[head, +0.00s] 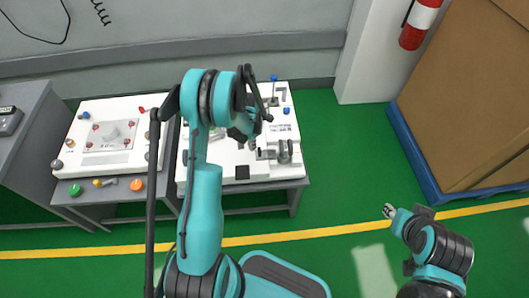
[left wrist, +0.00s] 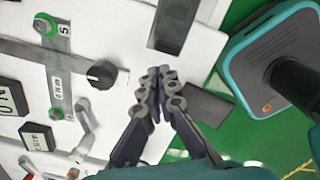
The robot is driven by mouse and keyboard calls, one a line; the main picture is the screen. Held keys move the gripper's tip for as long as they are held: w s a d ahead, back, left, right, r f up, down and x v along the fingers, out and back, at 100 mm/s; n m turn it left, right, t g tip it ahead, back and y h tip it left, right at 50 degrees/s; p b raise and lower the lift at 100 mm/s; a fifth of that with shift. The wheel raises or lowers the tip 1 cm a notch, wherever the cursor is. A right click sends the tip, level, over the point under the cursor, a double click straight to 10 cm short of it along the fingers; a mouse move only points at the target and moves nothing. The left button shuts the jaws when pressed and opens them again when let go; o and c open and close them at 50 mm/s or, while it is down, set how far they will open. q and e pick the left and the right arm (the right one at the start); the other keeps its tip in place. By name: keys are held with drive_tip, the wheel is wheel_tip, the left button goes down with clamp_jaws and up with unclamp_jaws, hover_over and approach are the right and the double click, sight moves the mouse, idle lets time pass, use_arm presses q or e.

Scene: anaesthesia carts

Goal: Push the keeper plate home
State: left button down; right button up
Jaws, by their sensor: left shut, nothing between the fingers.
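My left gripper (head: 248,130) is over the right white panel (head: 222,170) in the head view, and its arm hides much of that panel. In the left wrist view the left gripper (left wrist: 160,74) is shut and empty, its fingertips close over the white panel. A grey bar (left wrist: 57,75) with green rings at its ends and a black knob (left wrist: 102,74) lie left of the fingertips. A grey rectangular piece (left wrist: 173,24) lies beyond them. I cannot tell which part is the keeper plate. My right gripper (head: 389,211) is over the green floor, away from the panel; its jaws are too small to read.
Another white panel (head: 110,160) with knobs stands on the cart at left. Grey fittings (head: 284,150) stand on the right panel's right side. A large brown box (head: 470,100) on a blue pallet is at right. Green floor (head: 340,190) is clear between.

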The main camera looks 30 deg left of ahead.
sight(262, 154)
use_arm(q)
drive_tip(key=shift+f, duration=0.15)
drive_tip(key=shift+f+b, duration=1.05)
drive_tip(key=shift+b, duration=0.05)
drive_tip(key=shift+f, duration=1.1)
drive_tip(key=shift+w+d, duration=0.15)
drive_tip(key=shift+d, duration=0.05)
drive_tip(key=shift+w+d, duration=0.55)
drive_tip(key=shift+d, duration=0.4)
drive_tip(key=shift+w+d, duration=0.55)
drive_tip(key=shift+d, duration=0.35)
drive_tip(key=shift+s+a, duration=0.1)
drive_tip(key=shift+a, duration=0.15)
drive_tip(key=shift+s+a, duration=0.2)
drive_tip(key=shift+a, duration=0.1)
